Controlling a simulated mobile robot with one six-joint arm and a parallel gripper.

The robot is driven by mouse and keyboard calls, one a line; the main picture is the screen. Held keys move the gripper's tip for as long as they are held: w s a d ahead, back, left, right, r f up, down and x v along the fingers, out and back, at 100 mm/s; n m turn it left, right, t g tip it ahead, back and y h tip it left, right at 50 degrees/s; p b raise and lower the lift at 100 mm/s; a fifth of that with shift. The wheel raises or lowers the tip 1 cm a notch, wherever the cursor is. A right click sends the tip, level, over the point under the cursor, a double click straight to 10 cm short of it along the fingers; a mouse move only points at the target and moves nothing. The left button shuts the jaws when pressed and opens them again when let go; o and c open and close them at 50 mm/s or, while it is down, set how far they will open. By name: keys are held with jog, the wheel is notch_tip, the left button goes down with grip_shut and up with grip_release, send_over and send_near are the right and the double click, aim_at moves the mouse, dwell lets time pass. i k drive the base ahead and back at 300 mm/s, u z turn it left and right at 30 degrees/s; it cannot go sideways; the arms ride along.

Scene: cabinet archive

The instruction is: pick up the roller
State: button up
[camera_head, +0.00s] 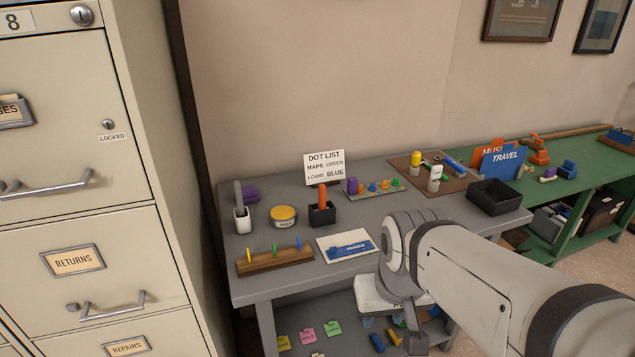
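No thing is clearly recognisable as the roller. A small blue cylinder-like piece (455,165) lies on the brown mat (462,182) at the back right of the grey table and may be it, but it is too small to tell. A yellow-topped bottle (416,161) and a white bottle (435,178) stand on the same mat. My gripper (397,335) hangs at the front edge of the grey table, well in front of the mat. My arm hides part of it, and its fingers cannot be made out clearly.
The grey table (270,183) also bears an orange item in a black holder (322,214), a round yellow tin (283,216), a wooden rack (275,260) and an empty-looking black tray (493,202). A filing cabinet (150,120) stands left. A green bench (570,187) stands right.

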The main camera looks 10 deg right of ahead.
aim_at(321, 188)
jog(key=u, duration=0.15)
jog(key=i, duration=0.9)
jog(key=z, duration=0.1)
